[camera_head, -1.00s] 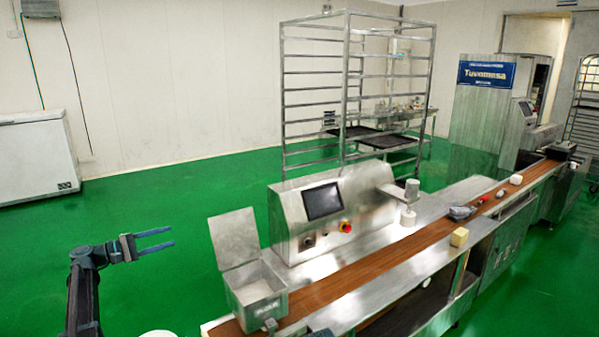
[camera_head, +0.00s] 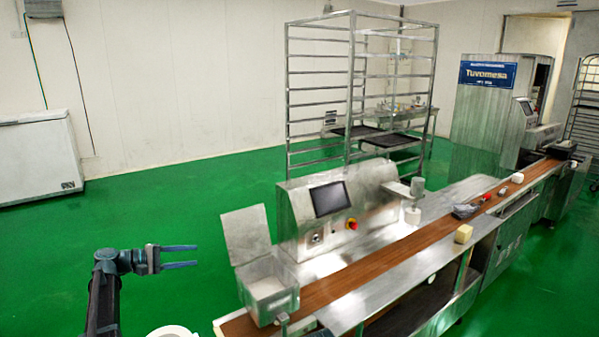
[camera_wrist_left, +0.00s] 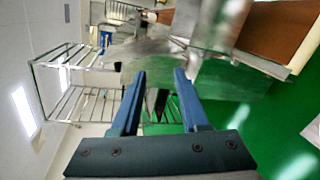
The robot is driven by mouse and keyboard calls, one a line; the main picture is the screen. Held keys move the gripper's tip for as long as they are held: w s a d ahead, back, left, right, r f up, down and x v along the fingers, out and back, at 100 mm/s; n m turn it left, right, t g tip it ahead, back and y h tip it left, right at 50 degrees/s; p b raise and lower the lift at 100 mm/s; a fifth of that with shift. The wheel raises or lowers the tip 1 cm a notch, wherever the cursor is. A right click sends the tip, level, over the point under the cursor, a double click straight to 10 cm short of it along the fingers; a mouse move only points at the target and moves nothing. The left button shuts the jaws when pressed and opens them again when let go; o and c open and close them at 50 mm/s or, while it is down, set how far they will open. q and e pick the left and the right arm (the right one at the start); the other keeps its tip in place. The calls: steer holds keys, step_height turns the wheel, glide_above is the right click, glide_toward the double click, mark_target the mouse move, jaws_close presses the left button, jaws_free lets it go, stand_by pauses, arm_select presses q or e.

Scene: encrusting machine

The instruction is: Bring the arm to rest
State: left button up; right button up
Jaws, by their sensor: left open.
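My left gripper (camera_head: 180,257) is at the lower left of the head view, raised over the green floor and left of the encrusting machine. Its two blue fingers point right, are apart and hold nothing. In the left wrist view the fingers (camera_wrist_left: 157,82) also show open, with the metal machine and a rack beyond them. My right gripper is in neither view.
The encrusting machine (camera_head: 335,225) has an open-lidded metal hopper (camera_head: 266,290) on its near end, close to my gripper. A brown conveyor belt (camera_head: 390,262) runs right with several small items. A rack (camera_head: 288,100) and a white chest freezer (camera_head: 35,160) stand behind.

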arm_select(q)
steer(key=s+d+f+m+g+y, duration=0.45)
steer(key=s+d+f, duration=0.75)
steer(key=d, duration=0.4)
steer(key=s+d+f+m+g+y, duration=0.1)
steer(key=s+f+m+y, duration=0.2)
steer(key=s, duration=0.6)
steer(key=s+d+f+m+g+y, duration=0.1)
steer(key=s+f+m+g+y, duration=0.1)
steer(key=s+y, duration=0.5)
steer(key=s+d+m, duration=0.4)
steer(key=s+d, duration=0.3)
steer(key=d, duration=0.3)
steer(key=shift+s, duration=0.2)
steer(key=shift+f+g+y, duration=0.1)
steer(key=shift+g+y, duration=0.15)
steer(key=shift+g, duration=0.1)
